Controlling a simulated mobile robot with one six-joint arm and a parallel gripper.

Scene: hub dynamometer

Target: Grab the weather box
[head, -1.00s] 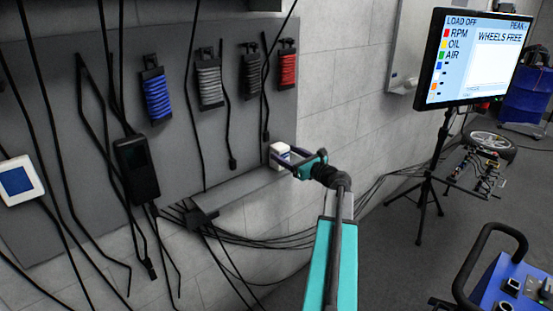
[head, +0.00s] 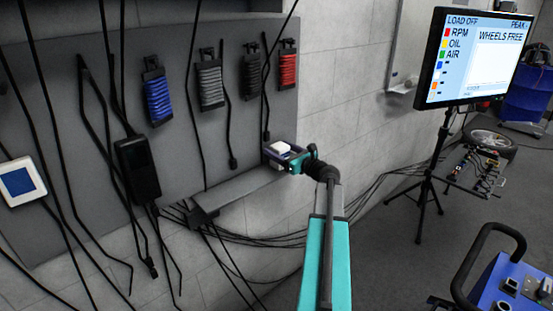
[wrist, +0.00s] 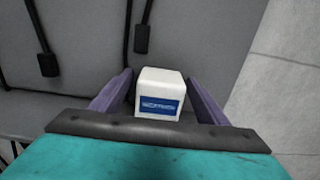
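The weather box is a small white box (head: 281,147) at the right end of a narrow grey shelf (head: 240,189) below the wall panel. In the wrist view the white box (wrist: 159,93) has a blue label on its near face. My gripper (head: 279,153) reaches it from the right. In the wrist view my gripper (wrist: 159,90) is open, with one purple finger on each side of the box. A gap shows between each finger and the box. The box's lower part is hidden by the gripper's body.
Black cables hang down the panel, some close to the box (head: 265,100). Coiled blue (head: 158,97), grey and red (head: 288,70) leads hang above. A black handheld device (head: 137,168) hangs at left. A monitor on a tripod (head: 473,58) stands right. Loose cables run below the shelf.

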